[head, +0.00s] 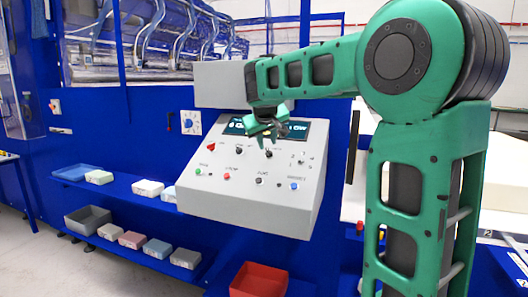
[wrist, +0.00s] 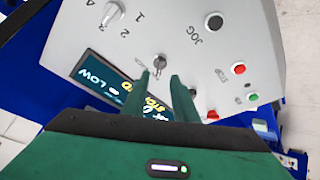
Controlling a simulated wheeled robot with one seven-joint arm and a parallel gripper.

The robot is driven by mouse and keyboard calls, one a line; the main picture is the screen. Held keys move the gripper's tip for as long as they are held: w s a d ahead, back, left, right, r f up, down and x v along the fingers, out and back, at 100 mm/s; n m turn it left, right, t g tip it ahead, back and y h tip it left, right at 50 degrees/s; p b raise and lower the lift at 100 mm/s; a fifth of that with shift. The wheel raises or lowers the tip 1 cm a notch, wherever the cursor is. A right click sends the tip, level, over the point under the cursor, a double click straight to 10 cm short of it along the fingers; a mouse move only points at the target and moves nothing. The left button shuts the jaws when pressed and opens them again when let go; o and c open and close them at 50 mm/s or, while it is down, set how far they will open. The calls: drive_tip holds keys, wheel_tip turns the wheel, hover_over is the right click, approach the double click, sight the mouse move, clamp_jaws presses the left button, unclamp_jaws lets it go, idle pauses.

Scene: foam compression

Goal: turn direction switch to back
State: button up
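The sloped grey control panel (head: 262,195) holds a row of small switches under its display. In the wrist view a silver switch (wrist: 160,62) lies just beyond and between my fingertips; its label is too small to read. It also shows in the head view (head: 268,154). A second switch (head: 239,150) sits to its left, partly hidden by a finger in the wrist view. I cannot tell by label which is the direction switch. My gripper (wrist: 161,78) is open, its two fingers apart and pointing at the panel; it also shows above the panel in the head view (head: 264,131).
A red knob (head: 211,147) and a numbered selector (wrist: 112,15) flank the switches. Green, red (head: 227,176), black (wrist: 213,22) and blue (head: 294,186) buttons sit below. The display (wrist: 110,82) lies close to my fingers. Shelves with boxes stand left.

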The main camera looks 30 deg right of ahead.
sight(268, 150)
drive_tip(key=x, duration=0.5)
drive_tip(key=shift+w+d+f, duration=0.15)
drive_tip(key=shift+w+f, duration=0.05)
drive_tip(key=shift+f, duration=0.05)
